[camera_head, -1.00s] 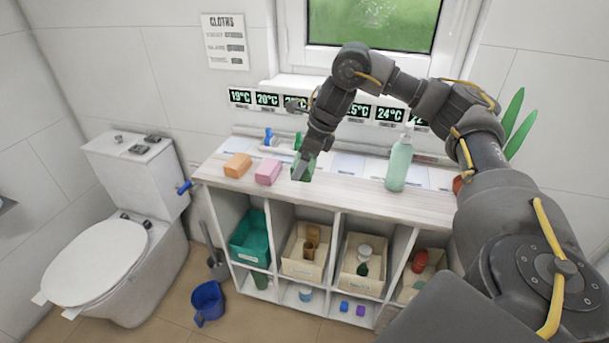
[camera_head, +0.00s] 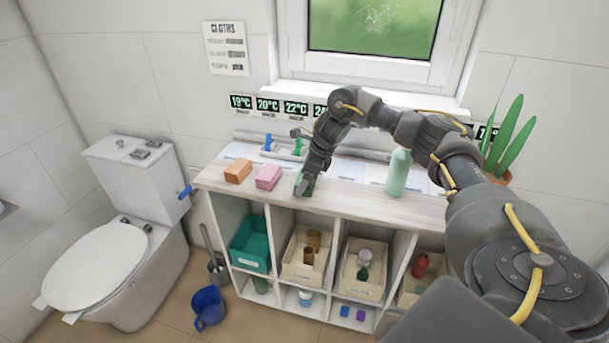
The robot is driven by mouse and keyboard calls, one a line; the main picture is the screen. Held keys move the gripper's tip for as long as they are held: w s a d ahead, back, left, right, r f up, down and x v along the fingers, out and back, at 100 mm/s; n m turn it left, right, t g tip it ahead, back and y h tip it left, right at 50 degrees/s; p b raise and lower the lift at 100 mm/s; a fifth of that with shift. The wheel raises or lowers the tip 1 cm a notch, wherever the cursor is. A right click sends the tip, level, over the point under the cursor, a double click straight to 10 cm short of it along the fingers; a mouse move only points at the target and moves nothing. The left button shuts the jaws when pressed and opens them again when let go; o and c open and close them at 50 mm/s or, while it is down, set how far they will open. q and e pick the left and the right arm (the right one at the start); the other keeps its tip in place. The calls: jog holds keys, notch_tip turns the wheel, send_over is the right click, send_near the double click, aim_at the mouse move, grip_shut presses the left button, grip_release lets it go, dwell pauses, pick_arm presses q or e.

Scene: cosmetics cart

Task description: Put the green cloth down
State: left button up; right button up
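The green cloth (camera_head: 309,186) is a small dark green block shape at the counter's front edge, right of the pink cloth (camera_head: 269,177) and the orange cloth (camera_head: 238,171). My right gripper (camera_head: 303,188) points down at the green cloth and partly covers it. Its fingers look closed around the cloth, though the far finger is hidden. The cloth is at or just above the counter top (camera_head: 345,201); I cannot tell if it touches. My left gripper is not in view.
A green bottle (camera_head: 398,172) stands right of the gripper on the counter. A potted plant (camera_head: 500,150) is at the far right. Shelf cubbies below hold a teal bin (camera_head: 250,243) and cream bins (camera_head: 303,274). A toilet (camera_head: 120,235) and blue bucket (camera_head: 208,307) are left.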

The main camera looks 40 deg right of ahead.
jog(key=shift+s, duration=0.1)
jog(key=o, duration=0.8)
jog(key=shift+f, duration=0.1)
jog(key=shift+f+b, duration=0.35)
jog(key=shift+b, duration=0.25)
jog(key=v, duration=0.5)
jog(key=shift+w+r+b, duration=0.3)
jog(key=shift+w+b, duration=0.05)
jog(key=p+v, duration=0.1)
jog(key=v, duration=0.3)
jog(key=shift+r, duration=0.35)
jog(key=shift+s+d+r+p, duration=0.15)
jog(key=shift+s+r+p, duration=0.2)
jog(key=shift+r, duration=0.2)
jog(key=shift+w, duration=0.1)
